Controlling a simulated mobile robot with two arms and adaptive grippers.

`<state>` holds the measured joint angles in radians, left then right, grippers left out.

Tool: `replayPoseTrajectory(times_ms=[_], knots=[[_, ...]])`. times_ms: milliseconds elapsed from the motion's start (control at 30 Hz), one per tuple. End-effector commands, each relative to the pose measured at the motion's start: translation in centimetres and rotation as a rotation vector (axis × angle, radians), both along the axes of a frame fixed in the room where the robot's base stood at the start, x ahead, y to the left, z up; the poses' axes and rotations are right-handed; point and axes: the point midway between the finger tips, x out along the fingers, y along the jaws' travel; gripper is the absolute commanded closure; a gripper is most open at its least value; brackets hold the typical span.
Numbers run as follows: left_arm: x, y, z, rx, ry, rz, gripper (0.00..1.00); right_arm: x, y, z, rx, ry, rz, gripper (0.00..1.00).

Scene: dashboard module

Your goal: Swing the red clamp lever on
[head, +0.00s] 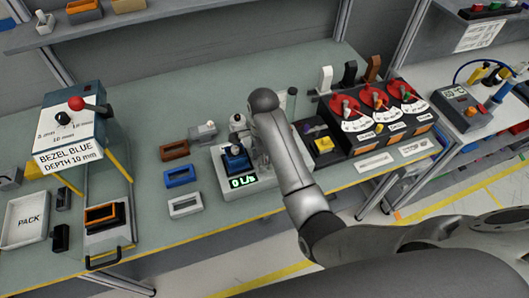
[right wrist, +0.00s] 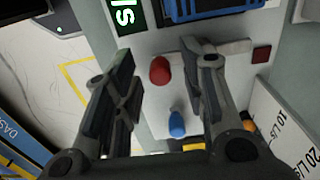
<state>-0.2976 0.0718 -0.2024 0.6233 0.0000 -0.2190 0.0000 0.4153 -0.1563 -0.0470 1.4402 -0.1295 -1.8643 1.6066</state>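In the right wrist view a red rounded knob (right wrist: 160,70), which looks like the end of the red clamp lever, stands on a pale fixture (right wrist: 150,40). My right gripper (right wrist: 160,57) is open, with its fingers on either side of the red knob and gaps showing on both sides. A blue knob (right wrist: 177,124) is closer to the gripper's base. In the head view the fixture has a green "0 L/s" display (head: 242,182) and holds a blue part (head: 236,160). My right arm covers the fixture's right side, and the lever cannot be made out there. My left gripper is not in view.
Bench space between machine and bezels is clear.

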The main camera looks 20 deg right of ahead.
Motion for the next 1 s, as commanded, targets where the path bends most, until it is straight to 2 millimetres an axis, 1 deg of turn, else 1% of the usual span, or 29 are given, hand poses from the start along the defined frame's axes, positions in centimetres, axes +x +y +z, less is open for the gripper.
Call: replayPoseTrajectory(times_ms=[100,233,533,800,1000], knots=[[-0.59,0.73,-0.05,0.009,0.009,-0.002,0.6,-0.04,0.03,-0.08,0.0,-0.001,0.0,0.62],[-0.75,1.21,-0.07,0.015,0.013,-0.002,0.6,-0.03,0.01,-0.08,0.0,0.0,0.0,0.62],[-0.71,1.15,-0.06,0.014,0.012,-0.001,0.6,-0.03,-0.01,-0.07,0.0,0.0,0.0,1.0],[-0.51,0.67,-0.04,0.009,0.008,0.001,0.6,-0.04,-0.06,-0.08,0.0,0.0,0.012,1.0],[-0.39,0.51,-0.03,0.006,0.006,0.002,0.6,-0.01,-0.36,-0.08,0.0,0.0,0.079,1.0]])
